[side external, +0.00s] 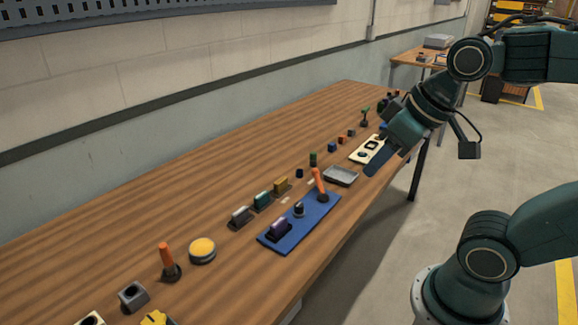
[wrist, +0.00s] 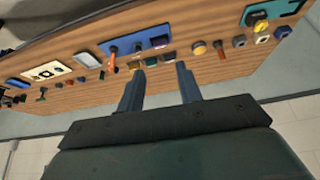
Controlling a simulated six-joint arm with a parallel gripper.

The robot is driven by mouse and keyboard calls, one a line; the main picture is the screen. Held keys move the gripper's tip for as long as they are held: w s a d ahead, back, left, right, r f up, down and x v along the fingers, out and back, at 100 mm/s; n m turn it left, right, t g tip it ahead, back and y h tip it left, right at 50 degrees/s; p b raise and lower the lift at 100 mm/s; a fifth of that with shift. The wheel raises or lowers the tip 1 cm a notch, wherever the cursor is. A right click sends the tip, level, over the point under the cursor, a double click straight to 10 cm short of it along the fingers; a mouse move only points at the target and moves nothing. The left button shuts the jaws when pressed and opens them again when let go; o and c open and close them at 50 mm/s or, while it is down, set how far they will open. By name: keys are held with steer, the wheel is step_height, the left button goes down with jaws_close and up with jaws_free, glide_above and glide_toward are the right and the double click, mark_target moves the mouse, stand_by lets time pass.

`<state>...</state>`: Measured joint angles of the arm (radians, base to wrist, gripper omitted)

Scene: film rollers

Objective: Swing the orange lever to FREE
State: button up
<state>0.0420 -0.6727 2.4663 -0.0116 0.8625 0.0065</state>
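One orange lever (side external: 319,183) stands on a blue plate (side external: 288,239), leaning slightly; it also shows in the wrist view (wrist: 113,54). A second orange lever (side external: 166,257) stands on a dark round base directly on the table, nearer the side camera; it shows in the wrist view too (wrist: 220,48). I cannot read a FREE mark anywhere. My gripper (side external: 376,162) hangs above the table's right edge, beyond the blue plate and apart from both levers. In the wrist view its two fingers (wrist: 160,69) are spread with nothing between them.
The blue plate also carries a purple rocker (side external: 278,230) and a dark knob (side external: 299,210). A grey tray (side external: 341,176), a white panel (side external: 361,155), a yellow button (side external: 202,250) and several coloured blocks stand along the table.

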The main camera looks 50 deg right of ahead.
steer(key=w+d+m, duration=0.2)
steer(key=w+d, duration=0.2)
steer(key=w, duration=0.4)
steer(key=m+h, duration=0.1)
steer(key=m, duration=0.4)
glide_above(318, 176)
steer(key=s+a, duration=0.1)
steer(key=s, duration=0.4)
step_height(318, 176, down, 17)
steer(key=shift+s+a+g, duration=0.1)
steer(key=shift+s+g, duration=0.1)
steer(key=shift+g, duration=0.2)
steer(key=shift+f, duration=0.1)
steer(key=shift+x, duration=6.8)
jaws_close()
